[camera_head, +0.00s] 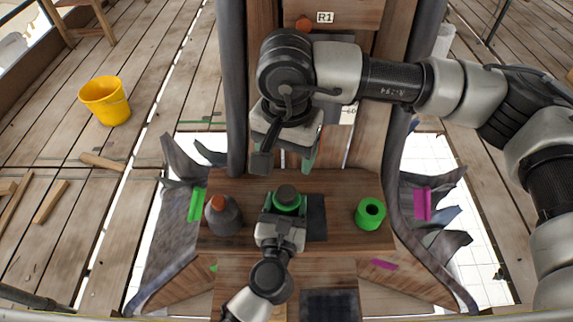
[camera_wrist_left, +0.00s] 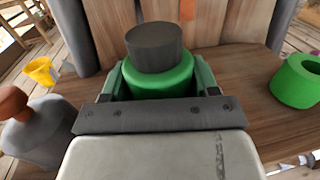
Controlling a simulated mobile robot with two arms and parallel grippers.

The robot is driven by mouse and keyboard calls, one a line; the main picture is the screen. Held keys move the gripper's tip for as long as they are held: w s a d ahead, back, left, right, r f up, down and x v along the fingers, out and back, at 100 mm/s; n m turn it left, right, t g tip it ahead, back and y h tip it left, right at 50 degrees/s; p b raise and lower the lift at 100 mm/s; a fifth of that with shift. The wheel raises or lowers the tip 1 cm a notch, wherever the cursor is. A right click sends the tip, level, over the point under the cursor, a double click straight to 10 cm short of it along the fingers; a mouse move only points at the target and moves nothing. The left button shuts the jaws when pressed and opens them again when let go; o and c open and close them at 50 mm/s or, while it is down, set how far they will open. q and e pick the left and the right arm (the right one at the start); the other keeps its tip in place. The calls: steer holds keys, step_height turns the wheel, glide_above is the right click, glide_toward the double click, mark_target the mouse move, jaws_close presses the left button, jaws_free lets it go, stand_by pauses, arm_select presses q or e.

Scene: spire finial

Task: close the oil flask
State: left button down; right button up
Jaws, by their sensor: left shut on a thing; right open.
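My left gripper (camera_head: 284,212) is shut on a green container (camera_wrist_left: 160,78), its fingers on either side of the body. A dark grey cylindrical stopper (camera_wrist_left: 155,46) sits upright on top of it; in the head view the stopper (camera_head: 287,194) also shows. The container's lower part is hidden by my gripper. My right gripper (camera_head: 286,160) is open and empty, above and behind the container, pointing down. A grey flask (camera_head: 223,217) with an orange-brown top (camera_head: 217,203) stands to the left. The frames do not mark which vessel is the oil flask.
A green cylinder with an open hole (camera_head: 370,214) stands to the right on the wooden ledge (camera_head: 338,230). A dark square patch (camera_head: 317,218) lies beside the held container. Wooden posts rise behind. A yellow bucket (camera_head: 105,101) stands on the planks at far left.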

steer(key=shift+r, duration=0.3)
arm_select(q)
steer(key=shift+c, duration=0.9)
jaws_free()
arm_select(e)
steer(key=shift+f, duration=0.1)
step_height(320, 180, down, 2)
steer(key=b, duration=0.2)
steer(key=shift+f+b, duration=0.25)
steer(key=shift+b, duration=0.05)
arm_select(q)
steer(key=s+a, duration=0.1)
steer(key=s, duration=0.9)
steer(key=shift+s+a, duration=0.35)
arm_select(e)
steer(key=shift+f, duration=0.1)
